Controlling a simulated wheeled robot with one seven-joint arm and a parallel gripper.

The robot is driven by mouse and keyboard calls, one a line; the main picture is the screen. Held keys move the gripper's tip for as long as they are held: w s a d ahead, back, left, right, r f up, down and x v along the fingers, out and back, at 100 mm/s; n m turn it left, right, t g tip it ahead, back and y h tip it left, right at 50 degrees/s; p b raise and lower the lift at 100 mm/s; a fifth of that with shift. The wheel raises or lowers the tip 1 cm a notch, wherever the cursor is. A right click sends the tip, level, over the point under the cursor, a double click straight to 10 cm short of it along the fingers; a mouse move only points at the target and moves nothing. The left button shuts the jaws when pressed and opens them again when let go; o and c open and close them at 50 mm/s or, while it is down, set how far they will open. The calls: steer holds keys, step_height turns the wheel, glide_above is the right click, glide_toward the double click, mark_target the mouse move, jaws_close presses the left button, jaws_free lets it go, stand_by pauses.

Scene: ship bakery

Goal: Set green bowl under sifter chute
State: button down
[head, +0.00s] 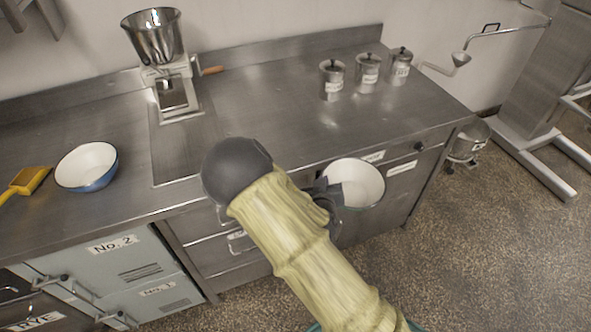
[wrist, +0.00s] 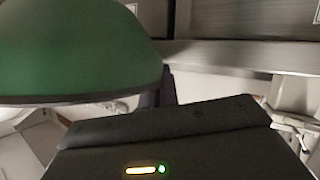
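The green bowl (head: 368,192), white inside, is held in front of the counter's front edge, over the floor. Its green outside (wrist: 75,50) fills the upper left of the wrist view. My gripper (head: 328,195) is shut on the bowl's near left rim; the fingertips are mostly hidden. In the wrist view, a dark finger (wrist: 168,88) shows beside the bowl. The sifter (head: 155,40), with a metal hopper on a pale body, stands at the back left of the counter. Its chute (head: 172,92) opens toward the front above a metal base.
A blue bowl (head: 88,168), white inside, sits on the counter at left, beside a yellow brush (head: 28,180). Three lidded canisters (head: 332,80) stand at the back right. The counter (head: 260,110) between sifter and canisters is clear. Drawers are below the edge.

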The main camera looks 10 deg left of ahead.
mark_target(355, 210)
steer(key=d+f, duration=0.2)
steer(key=d, duration=0.1)
steer(key=s+d+f, duration=0.1)
steer(key=d+f, duration=0.2)
steer(key=d, duration=0.1)
steer(key=s+d+f, duration=0.1)
steer(key=d+f, duration=0.2)
steer(key=shift+d, duration=0.25)
steer(key=s+d+f, duration=0.4)
steer(key=d+f, duration=0.1)
steer(key=d, duration=0.1)
steer(key=shift+d, duration=0.4)
